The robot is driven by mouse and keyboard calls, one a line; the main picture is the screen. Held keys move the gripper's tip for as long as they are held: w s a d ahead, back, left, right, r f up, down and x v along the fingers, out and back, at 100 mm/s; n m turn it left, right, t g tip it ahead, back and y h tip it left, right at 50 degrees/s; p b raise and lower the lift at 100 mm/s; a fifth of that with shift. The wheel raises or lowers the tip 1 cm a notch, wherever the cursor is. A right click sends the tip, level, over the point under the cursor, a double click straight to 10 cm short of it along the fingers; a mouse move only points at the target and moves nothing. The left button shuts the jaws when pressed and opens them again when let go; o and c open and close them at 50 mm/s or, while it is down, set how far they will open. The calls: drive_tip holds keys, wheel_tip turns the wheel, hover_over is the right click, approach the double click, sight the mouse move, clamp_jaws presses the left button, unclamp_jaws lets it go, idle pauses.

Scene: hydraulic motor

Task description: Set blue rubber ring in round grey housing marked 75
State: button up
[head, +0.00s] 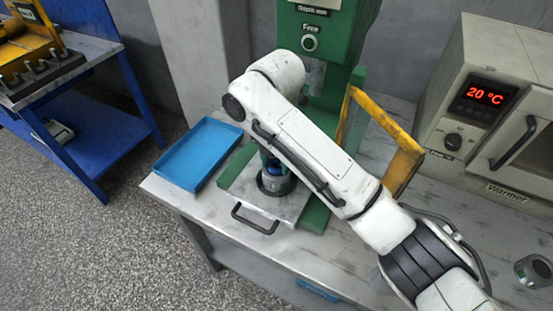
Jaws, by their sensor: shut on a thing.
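A round grey housing (276,187) stands on the metal plate of the green press, below the press head. Any number on it is too small to read. A bit of blue, the rubber ring (274,168), shows at the top of the housing. My gripper (270,162) points down over the housing and is mostly hidden behind my white arm. It is shut on the blue ring, at or just above the housing's mouth. I cannot tell whether the ring is seated.
The green press (330,60) has a yellow guard frame (400,155) to the right. A blue tray (198,153) lies empty at left. A warmer (490,110) reading 20 °C stands at right. A grey flanged part (534,270) lies near the right edge. A drawer handle (255,220) fronts the plate.

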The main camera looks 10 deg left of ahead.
sight(276, 164)
drive_tip(key=o, duration=1)
drive_tip(key=shift+f, duration=0.1)
wheel_tip(276, 164, up, 12)
drive_tip(key=p, duration=0.2)
drive_tip(key=shift+p, duration=0.3)
